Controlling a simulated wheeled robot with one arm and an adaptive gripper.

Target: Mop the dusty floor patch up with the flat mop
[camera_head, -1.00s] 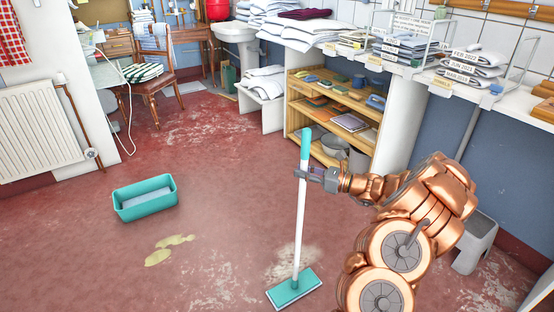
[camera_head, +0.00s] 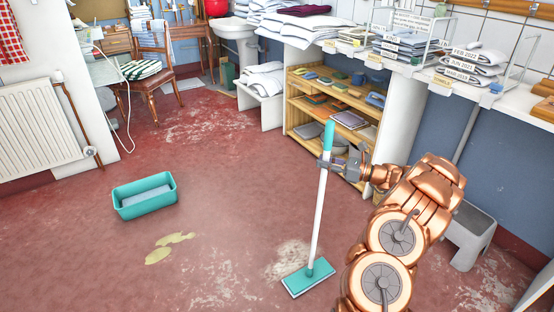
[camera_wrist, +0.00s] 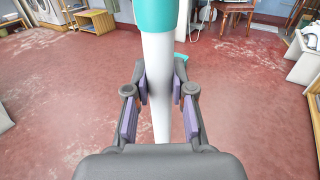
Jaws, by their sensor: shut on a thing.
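The flat mop has a white pole (camera_head: 319,210) with a teal grip on top and a flat teal head (camera_head: 308,278) on the floor. It leans slightly right at the top. My gripper (camera_head: 326,166) is shut on the upper pole, just below the teal grip. In the wrist view the pole stands between my gripper's pads (camera_wrist: 160,86). A pale, dusty-looking floor patch (camera_head: 288,257) lies just behind the mop head, whose far edge is at or over its near side. Similar pale worn areas make the patch's exact limits unclear.
A teal tub (camera_head: 146,207) stands on the floor at left. A yellowish puddle (camera_head: 160,253) lies in front of it. A wooden shelf (camera_head: 296,121) stands behind the mop, and a grey stool (camera_head: 470,232) is at right. Floor between tub and mop is open.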

